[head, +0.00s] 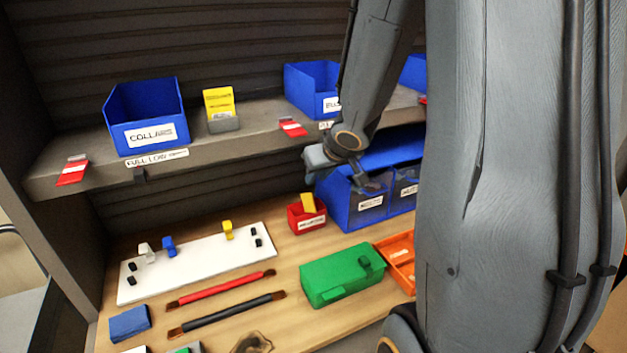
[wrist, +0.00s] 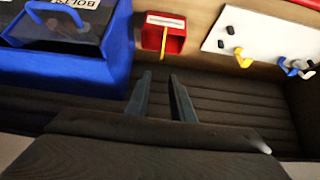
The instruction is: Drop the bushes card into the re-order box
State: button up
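A small red box (head: 300,224) with a white label stands on the bench; I take it to be the re-order box. A yellow card (head: 308,203) stands in it, its upper part above the rim. The box (wrist: 177,45) and the yellow card's edge (wrist: 164,44) also show in the wrist view. Another yellow card (head: 219,102) stands in a grey holder on the shelf, right of the collars bin. I cannot read which card is for bushes. My gripper (wrist: 160,92) is open, with nothing between its fingers. It hangs in front of the shelf, above and right of the red box.
Blue bins (head: 152,108) stand on the shelf, and a larger blue bin unit (head: 350,207) stands right of the red box. A white board (head: 195,262) with pegs, a green case (head: 335,278) and an orange tray (head: 397,262) occupy the bench. Red tags hang at the shelf edge.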

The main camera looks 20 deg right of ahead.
jog(key=s+a+g, duration=0.2)
jog(key=s+a, duration=0.4)
jog(key=s, duration=0.2)
jog(key=s+a+f+g, duration=0.1)
jog(key=s+a+g, duration=0.2)
jog(key=s+a, duration=0.3)
jog(key=s, duration=0.2)
jog(key=shift+s, duration=0.35)
